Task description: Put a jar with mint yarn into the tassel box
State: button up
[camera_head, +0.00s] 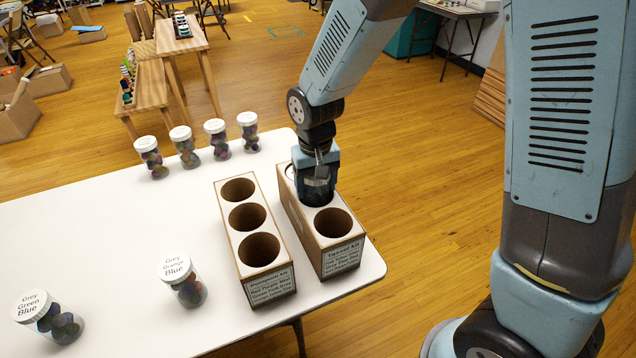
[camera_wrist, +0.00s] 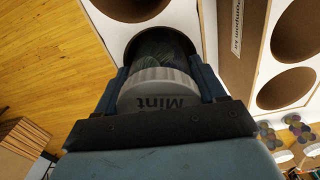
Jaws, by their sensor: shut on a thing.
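My gripper (camera_head: 318,172) is shut on a jar with a white lid marked "Mint" (camera_wrist: 158,92). The jar is upright and partly lowered into the middle hole of the tassel box (camera_head: 325,242); its dark, glassy side shows below my fingers in the head view (camera_head: 316,193). How deep it sits is hard to tell. The tassel box is cardboard with a white top and a "Tassel kit" label. Its near hole (camera_head: 333,223) is empty, also in the wrist view (camera_wrist: 130,6). Its far hole is mostly hidden behind my gripper.
The pompom box (camera_head: 266,286) stands just left, its three holes empty. Several white-lidded jars (camera_head: 184,146) stand along the table's back edge. Jars labelled "Grey Orange Blue" (camera_head: 188,292) and "Grey Green Blue" (camera_head: 64,326) are at the front. The white table (camera_head: 100,240) is clear between them.

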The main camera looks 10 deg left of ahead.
jog(key=shift+s+d+f, duration=0.1)
jog(key=shift+s+f, duration=0.3)
jog(key=shift+s, duration=0.35)
jog(key=o, duration=1)
jog(key=shift+o, duration=0.7)
jog(key=shift+r, duration=0.1)
jog(key=shift+o, duration=0.2)
jog(key=r, duration=0.9)
jog(key=w+r, duration=0.1)
jog(key=r, duration=0.4)
jog(key=shift+r, duration=0.15)
